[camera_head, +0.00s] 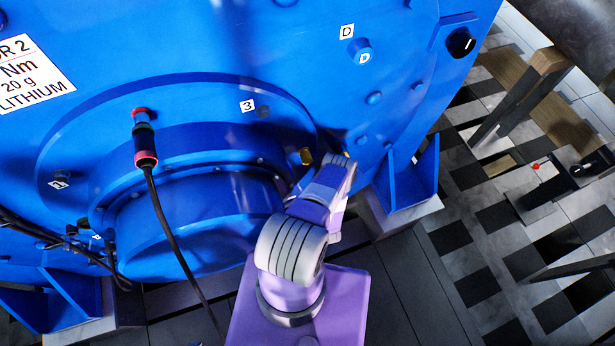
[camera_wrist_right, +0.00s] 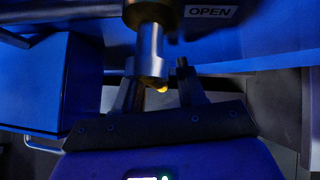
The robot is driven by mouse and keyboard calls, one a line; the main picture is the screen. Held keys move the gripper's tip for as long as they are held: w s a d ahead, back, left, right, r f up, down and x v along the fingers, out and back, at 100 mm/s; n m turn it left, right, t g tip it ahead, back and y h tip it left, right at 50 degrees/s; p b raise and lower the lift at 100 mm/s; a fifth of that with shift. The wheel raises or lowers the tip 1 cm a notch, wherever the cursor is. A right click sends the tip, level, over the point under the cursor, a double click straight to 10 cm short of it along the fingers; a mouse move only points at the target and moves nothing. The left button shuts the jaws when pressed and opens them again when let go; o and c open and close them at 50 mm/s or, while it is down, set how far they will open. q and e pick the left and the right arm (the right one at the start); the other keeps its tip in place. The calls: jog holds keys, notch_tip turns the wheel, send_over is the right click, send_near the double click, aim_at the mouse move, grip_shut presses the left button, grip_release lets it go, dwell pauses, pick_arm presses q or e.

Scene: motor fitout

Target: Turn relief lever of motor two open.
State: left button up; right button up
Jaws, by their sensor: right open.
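The blue motor (camera_head: 225,50) fills much of the head view, and its plate (camera_head: 30,75) shows a "2". In the right wrist view a grey cylindrical fitting (camera_wrist_right: 150,45) hangs from above with a small yellow part (camera_wrist_right: 160,88) at its lower end. This looks like the relief lever, but dark shading hides its exact shape and angle. An "OPEN" label (camera_wrist_right: 210,12) is to its right. My right gripper (camera_wrist_right: 158,88) is open, with one finger on each side of the fitting's lower end; contact cannot be told. In the head view my wrist mostly hides the gripper. My left gripper is not in view.
A black cable with a red-ringed plug (camera_head: 145,145) hangs down the motor's front. A brass fitting (camera_head: 306,156) is just left of my right wrist. A blue foot bracket (camera_head: 408,180) stands to the right. Checkered floor lies beyond, with a small stand (camera_head: 545,190).

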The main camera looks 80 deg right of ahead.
jog(key=p+v, duration=0.1)
jog(key=v, duration=0.6)
jog(key=shift+r+p, duration=0.2)
jog(key=shift+p, duration=0.1)
jog(key=shift+s+a, duration=0.1)
jog(key=shift+s, duration=0.1)
